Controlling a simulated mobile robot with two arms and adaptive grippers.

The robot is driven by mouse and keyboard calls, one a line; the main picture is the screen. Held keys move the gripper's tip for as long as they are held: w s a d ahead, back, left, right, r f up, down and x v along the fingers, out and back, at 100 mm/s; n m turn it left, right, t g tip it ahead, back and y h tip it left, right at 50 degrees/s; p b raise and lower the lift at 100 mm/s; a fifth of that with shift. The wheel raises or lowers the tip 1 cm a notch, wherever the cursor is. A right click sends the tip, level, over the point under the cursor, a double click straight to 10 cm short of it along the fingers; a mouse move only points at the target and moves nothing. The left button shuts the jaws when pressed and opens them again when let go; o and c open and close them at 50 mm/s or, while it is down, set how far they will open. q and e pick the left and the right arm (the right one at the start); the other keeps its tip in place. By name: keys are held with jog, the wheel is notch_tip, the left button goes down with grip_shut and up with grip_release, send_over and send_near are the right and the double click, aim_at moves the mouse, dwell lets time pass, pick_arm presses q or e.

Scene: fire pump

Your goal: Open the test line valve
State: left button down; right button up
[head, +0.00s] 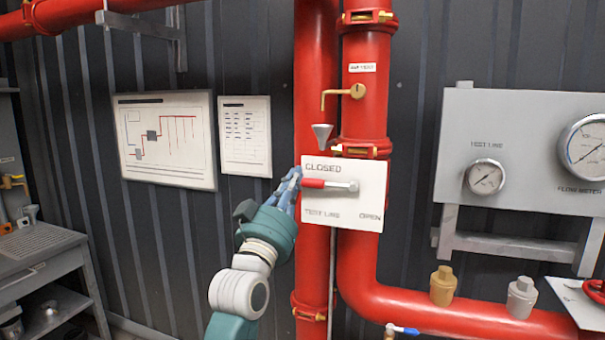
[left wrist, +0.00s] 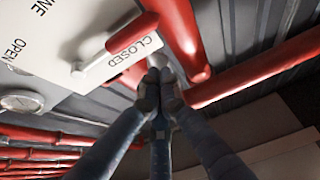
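The test line valve is a white plate (head: 368,182) on the red pipes, marked CLOSED at the top, TEST LINE at lower left and OPEN at lower right. Its lever (head: 325,184) has a red grip and lies roughly level, the grip pointing left below the CLOSED mark. My left gripper (head: 293,177) is at the left end of the grip. In the left wrist view the fingertips (left wrist: 160,88) are close together with no lever between them, and the red grip (left wrist: 133,35) is above them. Whether they touch it I cannot tell. My right gripper is not in view.
A small funnel (head: 321,136) and a brass spout (head: 342,96) are just above the plate. A gauge panel (head: 520,140) is at the right. Red pipe runs along the lower right.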

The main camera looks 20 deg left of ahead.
aim_at(305, 181)
pick_arm(q)
jog(key=p+x, duration=0.2)
jog(key=x, duration=0.5)
jog(key=shift+w+d+r, duration=0.1)
jog(key=shift+w+r, duration=0.05)
jog(key=shift+r, duration=0.1)
jog(key=f, duration=0.2)
jog(key=s+f+p, duration=0.1)
jog(key=f, duration=0.1)
jog(key=shift+s+f, duration=0.1)
jog(key=shift+f, duration=0.15)
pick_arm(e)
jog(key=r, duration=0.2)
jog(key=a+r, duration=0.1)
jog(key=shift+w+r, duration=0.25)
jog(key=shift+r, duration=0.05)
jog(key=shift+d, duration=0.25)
